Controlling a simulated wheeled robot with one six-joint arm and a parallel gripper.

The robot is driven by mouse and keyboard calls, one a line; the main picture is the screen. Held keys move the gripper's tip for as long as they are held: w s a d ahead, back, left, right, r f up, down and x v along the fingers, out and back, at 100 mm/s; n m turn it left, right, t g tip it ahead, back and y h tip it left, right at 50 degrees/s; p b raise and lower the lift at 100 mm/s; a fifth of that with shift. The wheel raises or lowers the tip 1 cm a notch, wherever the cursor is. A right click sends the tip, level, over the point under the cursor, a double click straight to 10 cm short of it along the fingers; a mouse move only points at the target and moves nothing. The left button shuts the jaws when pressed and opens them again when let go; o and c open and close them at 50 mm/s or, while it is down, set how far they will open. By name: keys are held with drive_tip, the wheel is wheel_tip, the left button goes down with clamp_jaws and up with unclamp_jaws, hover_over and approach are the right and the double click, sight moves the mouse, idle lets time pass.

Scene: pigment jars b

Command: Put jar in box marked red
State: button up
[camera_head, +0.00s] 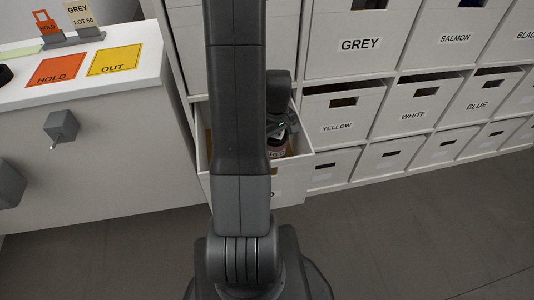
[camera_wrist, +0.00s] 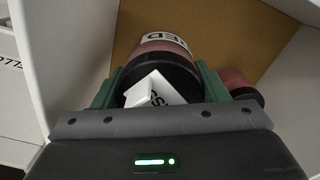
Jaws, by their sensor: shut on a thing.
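The jar (camera_wrist: 165,46) is pinkish with a dark lid, and its label reads "RED" in the wrist view. A white tag with partly readable lettering is on its lid. My gripper (camera_wrist: 156,86) is shut on the jar, green fingers at both sides of it. The jar is within the walls of a pulled-out white box (camera_wrist: 85,45) with a brown floor; I cannot tell whether it touches the floor. In the head view, my gripper (camera_head: 279,127) is over this box (camera_head: 292,182), whose front label is mostly hidden by my arm.
A second pinkish jar (camera_wrist: 240,83) with a dark lid is in the box, to the right of my gripper. White boxes marked yellow (camera_head: 337,112), white (camera_head: 412,102) and grey (camera_head: 360,30) fill the shelf. A white counter (camera_head: 90,100) stands at left.

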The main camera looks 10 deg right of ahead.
sight(275, 152)
drive_tip(key=shift+f+b, duration=0.55)
drive_tip(key=shift+f, duration=2.4)
drive_tip(key=shift+f, duration=0.15)
drive_tip(key=o, duration=1.1)
wheel_tip(275, 152, up, 12)
drive_tip(key=p, duration=0.2)
drive_tip(key=shift+p, duration=0.3)
